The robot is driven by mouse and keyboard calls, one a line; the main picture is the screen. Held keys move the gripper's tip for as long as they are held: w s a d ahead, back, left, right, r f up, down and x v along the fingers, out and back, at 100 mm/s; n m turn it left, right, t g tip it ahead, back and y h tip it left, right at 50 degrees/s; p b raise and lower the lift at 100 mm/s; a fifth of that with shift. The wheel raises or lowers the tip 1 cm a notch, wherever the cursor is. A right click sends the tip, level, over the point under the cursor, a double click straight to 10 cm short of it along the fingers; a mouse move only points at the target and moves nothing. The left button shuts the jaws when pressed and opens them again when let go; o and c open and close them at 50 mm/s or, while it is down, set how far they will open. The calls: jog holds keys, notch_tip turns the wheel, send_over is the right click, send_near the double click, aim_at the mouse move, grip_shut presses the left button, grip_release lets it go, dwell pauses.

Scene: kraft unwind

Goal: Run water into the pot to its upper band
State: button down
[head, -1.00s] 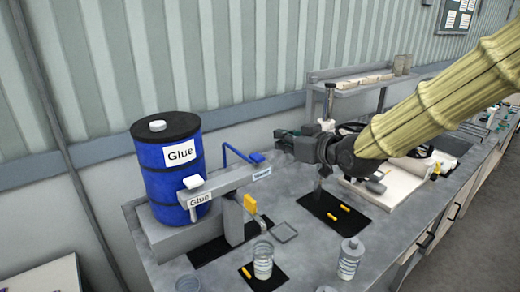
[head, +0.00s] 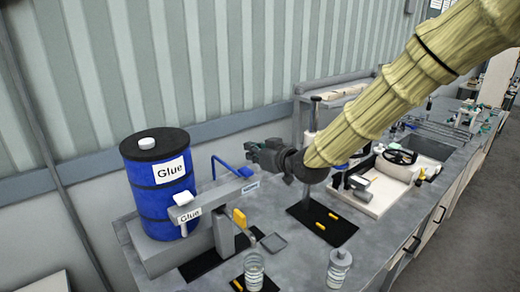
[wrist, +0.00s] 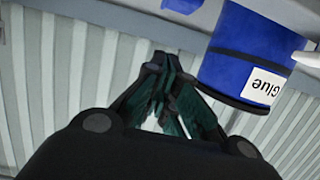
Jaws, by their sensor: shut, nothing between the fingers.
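A clear banded pot (head: 254,272) stands on a dark mat at the bottom of the head view, below the grey dispensing arm (head: 212,200). That arm carries a white knob, a yellow lever (head: 240,218) and a small blue label at its right end. A bent blue pipe or handle (head: 228,168) rises behind it. My gripper (head: 254,151) is shut and empty, in the air just above the blue piece's right end; contact cannot be told. In the wrist view, the closed dark fingers (wrist: 165,88) point toward the wall. The pot's water level is too small to read.
A blue glue drum (head: 158,190) stands left of my gripper. A second clear jar (head: 338,268) stands at the bottom right. A dark mat (head: 322,222) with yellow pieces lies below my arm. A post (head: 315,115) and shelf stand behind it.

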aim_at(250, 173)
jog(key=shift+w+a+f, duration=0.1)
jog(key=shift+w+a, duration=0.3)
jog(key=shift+w, duration=0.15)
jog(key=shift+w+a+f+p, duration=0.1)
jog(key=shift+f+p, duration=0.25)
jog(key=shift+p, duration=0.1)
jog(key=shift+f+p, duration=0.8)
jog(key=shift+f, duration=0.95)
jog(key=shift+f+b, duration=0.95)
jog(key=shift+b, duration=0.25)
jog(key=shift+f, duration=0.1)
dwell(3.8)
